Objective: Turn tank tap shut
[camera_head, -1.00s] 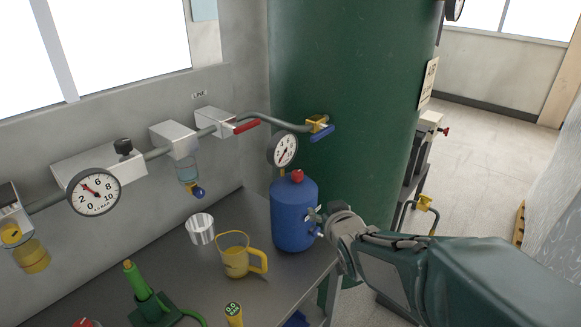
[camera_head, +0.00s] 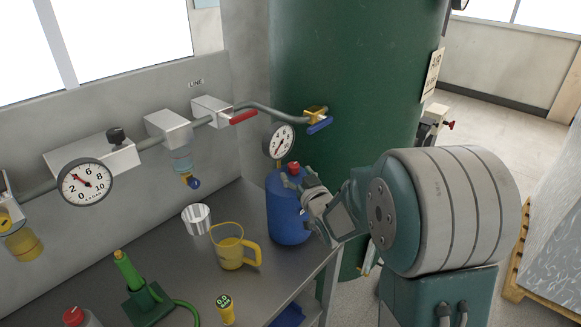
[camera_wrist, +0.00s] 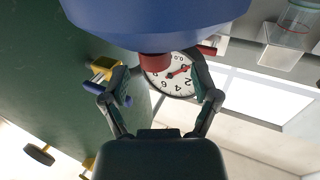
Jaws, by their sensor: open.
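A brass tap (camera_head: 316,112) with a blue lever (camera_head: 320,125) sits at the end of the grey pipe, against the large green tank (camera_head: 345,60). In the wrist view the brass tap (camera_wrist: 104,66) and its blue lever (camera_wrist: 94,88) show left of the jaws, the lever partly behind the left finger. My gripper (camera_head: 308,183) is beside the upper right of a small blue tank (camera_head: 285,215) with a red cap (camera_head: 293,168), below the brass tap and apart from it. In the wrist view my gripper (camera_wrist: 158,80) is open, with nothing held.
A red lever (camera_head: 243,117) is on the pipe to the left. The bench holds a yellow jug (camera_head: 229,252), a metal cup (camera_head: 196,219) and a green tool (camera_head: 140,290). Open floor lies right of the green tank.

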